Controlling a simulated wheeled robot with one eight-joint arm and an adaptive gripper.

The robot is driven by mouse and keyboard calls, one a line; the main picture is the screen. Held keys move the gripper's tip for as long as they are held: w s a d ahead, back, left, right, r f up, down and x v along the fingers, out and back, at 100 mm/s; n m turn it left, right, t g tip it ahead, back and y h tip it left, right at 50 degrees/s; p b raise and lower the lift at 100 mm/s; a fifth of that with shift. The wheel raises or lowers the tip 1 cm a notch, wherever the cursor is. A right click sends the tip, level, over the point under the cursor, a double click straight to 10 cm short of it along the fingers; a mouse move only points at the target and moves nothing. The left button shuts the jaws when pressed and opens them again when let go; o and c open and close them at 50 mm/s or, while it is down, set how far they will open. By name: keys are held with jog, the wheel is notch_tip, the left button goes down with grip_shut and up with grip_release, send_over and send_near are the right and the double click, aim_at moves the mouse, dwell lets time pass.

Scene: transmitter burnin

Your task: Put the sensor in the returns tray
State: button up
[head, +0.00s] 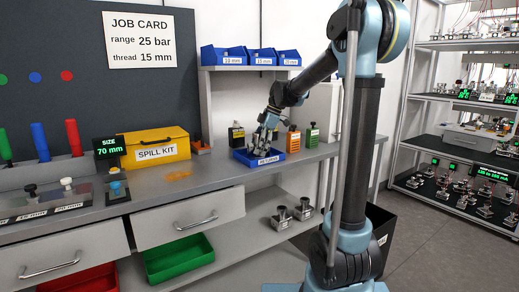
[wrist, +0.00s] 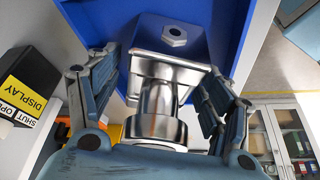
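The sensor (wrist: 160,100) is a shiny metal piece with a square block, a hex fitting on one face and a round collar. In the wrist view it sits between the spread fingers of my gripper (wrist: 165,85), with a gap showing at the left finger. The blue returns tray (wrist: 222,25) is behind it. In the head view my gripper (head: 267,131) points down over the blue tray (head: 266,161), labelled RETURNS, on the bench. Metal shows low in the tray under the fingers; whether the sensor rests on its floor is hard to tell.
A yellow spill kit (head: 156,147) is to the left. A shelf with blue bins (head: 262,57) hangs above. Two metal parts (head: 281,217) stand on the lower shelf.

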jog(key=s+v, duration=0.1)
jog(key=v, duration=1.1)
jog(key=s+d+f+m+t+h, duration=0.1)
jog(key=s+d+f+m, duration=0.4)
jog(key=s+f, duration=0.4)
jog(key=s+d+f+m+t+h, duration=0.1)
jog(key=s+d+f+m, duration=0.5)
jog(key=s, duration=0.6)
jog(key=s+d+f+m+t+h, duration=0.1)
jog(key=s+d+f+m+h, duration=0.1)
jog(key=s+d+f+m, duration=0.4)
jog(key=s+f+m, duration=0.3)
jog(key=s+f, duration=0.1)
jog(key=f, duration=0.3)
jog(key=shift+s+d, duration=0.15)
jog(key=shift+s, duration=0.25)
jog(key=shift+f, duration=0.1)
